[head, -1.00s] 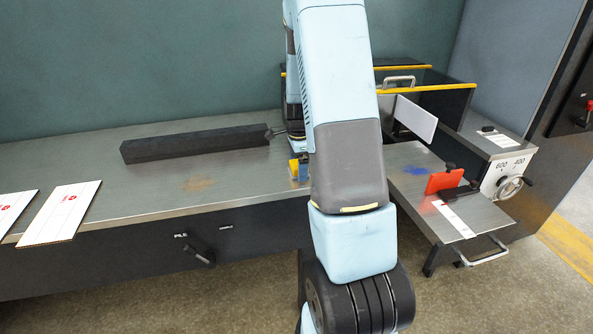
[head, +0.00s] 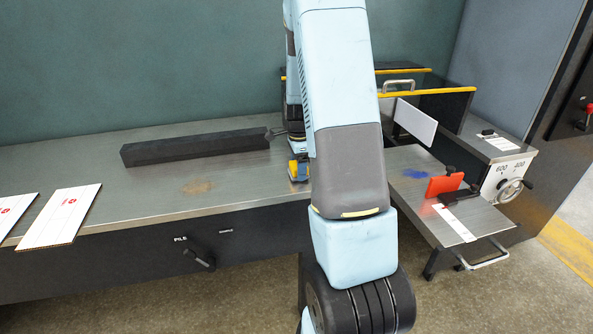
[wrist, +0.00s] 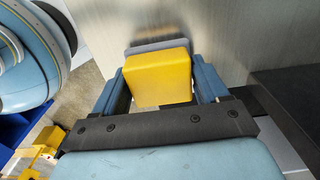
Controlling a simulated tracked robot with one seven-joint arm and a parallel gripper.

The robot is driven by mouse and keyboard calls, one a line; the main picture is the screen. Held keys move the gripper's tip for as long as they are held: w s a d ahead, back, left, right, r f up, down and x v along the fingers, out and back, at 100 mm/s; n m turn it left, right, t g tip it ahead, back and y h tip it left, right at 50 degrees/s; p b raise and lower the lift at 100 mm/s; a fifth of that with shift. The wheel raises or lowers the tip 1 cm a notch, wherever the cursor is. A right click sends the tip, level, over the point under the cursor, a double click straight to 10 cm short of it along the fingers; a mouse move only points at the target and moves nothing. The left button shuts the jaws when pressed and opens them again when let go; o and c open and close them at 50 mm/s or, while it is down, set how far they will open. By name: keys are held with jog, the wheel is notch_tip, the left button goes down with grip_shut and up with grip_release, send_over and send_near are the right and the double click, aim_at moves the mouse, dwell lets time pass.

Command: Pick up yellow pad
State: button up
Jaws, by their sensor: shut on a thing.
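The yellow pad (wrist: 158,78) is a block with a grey layer along its far side. In the wrist view it sits between the two blue fingers of my gripper (wrist: 160,88), which is shut on it. In the head view a small part of the yellow pad (head: 294,168) shows just left of my arm, at the metal table's surface. My arm hides most of my gripper there. I cannot tell whether the pad touches the table.
A long black bar (head: 195,146) lies on the metal table (head: 150,185). White printed sheets (head: 62,215) lie at the left. A side table (head: 420,195) at the right carries an orange block (head: 445,184) and an upright white panel (head: 415,122). The table's middle is clear.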

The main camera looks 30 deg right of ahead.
notch_tip(320, 180, up, 27)
jog(key=shift+r, duration=0.1)
dwell(0.4)
